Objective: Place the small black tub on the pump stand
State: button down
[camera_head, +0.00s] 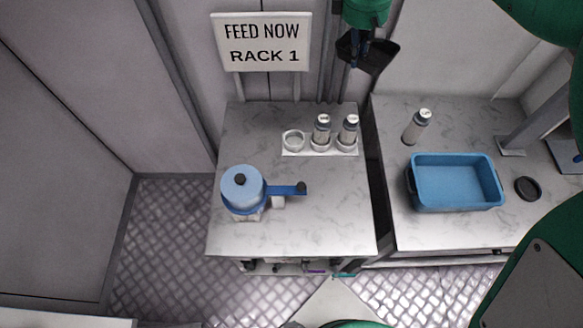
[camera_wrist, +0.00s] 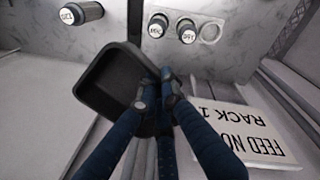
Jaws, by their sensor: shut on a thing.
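The small black tub (camera_head: 372,54) hangs high at the top of the head view, in front of the wall and above the bottles. In the wrist view the tub (camera_wrist: 100,98) is tilted, its hollow showing. My gripper (camera_head: 354,60) is shut on the tub's edge; its dark blue fingers show in the wrist view (camera_wrist: 160,88). A blue device with a round light-blue top, a black knob and a side arm (camera_head: 242,188) stands on the left marble counter. It looks like the pump. A small white base (camera_head: 246,216) shows under it, mostly hidden.
A white holder (camera_head: 318,152) has two white-capped bottles and an empty round place. On the right counter are a lone bottle (camera_head: 416,127), a blue bin (camera_head: 456,207) and a black disc (camera_head: 528,189). A dark gap divides the counters. The left counter's front right is clear.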

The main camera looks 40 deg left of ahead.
jog(key=s+a+r+n, duration=0.1)
jog(key=s+a+n, duration=0.1)
jog(key=s+a, duration=0.3)
jog(key=n+b, duration=0.3)
jog(key=n, duration=0.3)
send_over(254, 136)
notch_tip(254, 136, down, 27)
jog(key=shift+s+d+f+y, duration=0.2)
jog(key=shift+y, duration=0.2)
jog(key=shift+f+b, duration=0.55)
jog(key=shift+f, duration=2.6)
jog(key=shift+f+b, duration=0.5)
jog(key=shift+f, duration=1.35)
jog(key=shift+f, duration=0.15)
